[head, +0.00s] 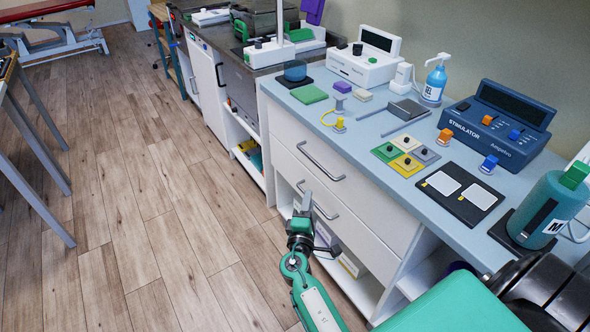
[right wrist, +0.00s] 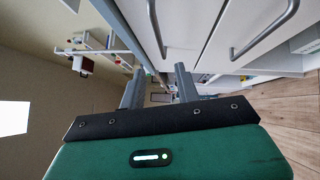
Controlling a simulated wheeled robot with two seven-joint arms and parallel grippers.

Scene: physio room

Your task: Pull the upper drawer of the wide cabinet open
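The wide cabinet (head: 345,222) has a white front with two drawers, both flush with the front. The upper drawer (head: 365,195) has a grey bar handle (head: 319,161); it also shows in the right wrist view (right wrist: 153,22). The lower drawer has a similar handle (head: 325,212), seen in the right wrist view too (right wrist: 262,32). My right gripper (head: 303,208) is in front of the drawers. In the right wrist view its fingers (right wrist: 159,70) are apart, with nothing between them. The upper handle's end appears ahead of the gap; contact is not visible. My left gripper is out of view.
The blue-grey cabinet top (head: 355,125) carries a stimulator (head: 497,125), a pump bottle (head: 435,80), a green bottle (head: 548,210) and small pads. Open shelves lie below the drawers. The wooden floor (head: 150,220) left of the cabinet is clear.

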